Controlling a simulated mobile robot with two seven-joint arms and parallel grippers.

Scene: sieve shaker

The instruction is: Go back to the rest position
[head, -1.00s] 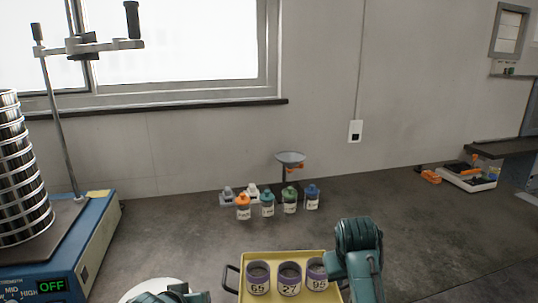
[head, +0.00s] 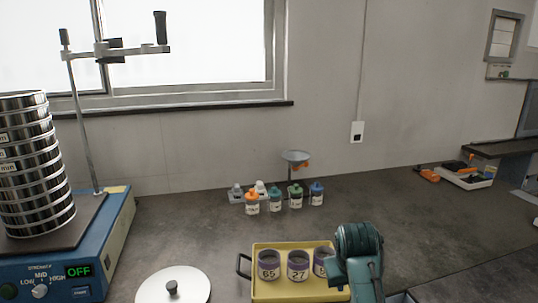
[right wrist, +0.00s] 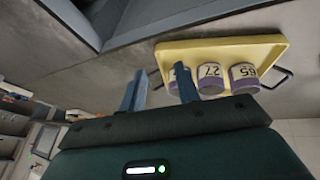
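My right arm (head: 358,255) hangs over the right end of the yellow tray in the head view. In the right wrist view my right gripper (right wrist: 160,88) has its two fingers apart, with nothing between them; the tray (right wrist: 268,43) is beyond the fingertips. My left gripper is out of view. The sieve stack (head: 35,170) stands on the blue shaker (head: 110,250) at the left, whose display reads OFF. A white lid (head: 150,290) with a dark knob lies on the bench beside the shaker.
The yellow tray (head: 258,292) holds three purple-banded cups, two marked 65 and 27. Several small bottles (head: 296,198) and a funnel on a stand (head: 295,156) are behind it. The clamp rod (head: 82,125) rises behind the sieves. Bench on the right is mostly clear.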

